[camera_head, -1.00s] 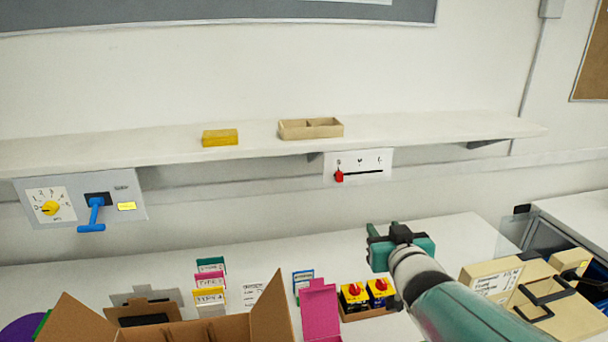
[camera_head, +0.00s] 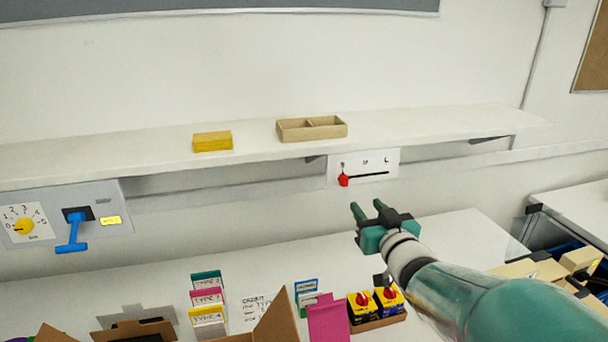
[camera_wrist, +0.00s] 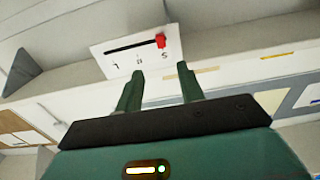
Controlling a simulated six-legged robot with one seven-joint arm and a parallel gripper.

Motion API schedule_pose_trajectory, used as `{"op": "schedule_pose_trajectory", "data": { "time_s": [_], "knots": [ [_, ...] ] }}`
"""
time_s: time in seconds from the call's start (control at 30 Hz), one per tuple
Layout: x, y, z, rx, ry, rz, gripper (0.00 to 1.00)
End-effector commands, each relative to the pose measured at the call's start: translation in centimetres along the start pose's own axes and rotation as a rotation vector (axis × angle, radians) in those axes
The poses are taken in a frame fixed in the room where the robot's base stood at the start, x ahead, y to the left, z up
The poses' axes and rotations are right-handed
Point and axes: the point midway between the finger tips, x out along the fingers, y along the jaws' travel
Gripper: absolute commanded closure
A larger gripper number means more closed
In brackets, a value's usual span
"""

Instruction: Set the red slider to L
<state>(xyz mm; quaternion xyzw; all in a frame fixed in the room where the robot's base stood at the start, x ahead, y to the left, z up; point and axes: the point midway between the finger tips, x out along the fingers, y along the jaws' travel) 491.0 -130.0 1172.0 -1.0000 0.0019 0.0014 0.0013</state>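The red slider (camera_head: 343,180) sits at the left end of a dark horizontal slot on a white panel (camera_head: 376,178) under the wall shelf. Small marks stand above the slot; the right one looks like an L. In the wrist view the red slider (camera_wrist: 160,41) is at the right end of the slot on the tilted panel (camera_wrist: 100,52), with the L mark toward the left end. My gripper (camera_head: 366,209) is open and empty, below and slightly right of the slider, apart from it. Its two fingers also show in the wrist view (camera_wrist: 158,85), pointing toward the panel.
A shelf (camera_head: 440,125) runs above the panel and bears a yellow block (camera_head: 212,142) and a wooden tray (camera_head: 312,129). A panel with a blue lever (camera_head: 72,232) is at left. Boxes and red-knobbed switches (camera_head: 362,302) stand below. The space before the slider panel is clear.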

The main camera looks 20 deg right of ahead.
Motion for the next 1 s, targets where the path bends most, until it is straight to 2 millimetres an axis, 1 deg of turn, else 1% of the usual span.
{"op": "schedule_pose_trajectory", "data": {
  "time_s": [0.4,0.5,0.6,0.77,1.0],
  "knots": [
    [7.8,-0.2,0.1,0.000,-0.001,-0.002,0.62],
    [9.5,-0.2,0.1,0.001,-0.001,-0.002,0.62],
    [10.9,-0.2,0.1,0.000,-0.001,-0.001,0.62],
    [12.0,-0.3,0.0,0.000,0.000,-0.001,0.62],
    [12.1,-0.3,0.0,-0.001,0.001,-0.001,0.62]
  ]
}}
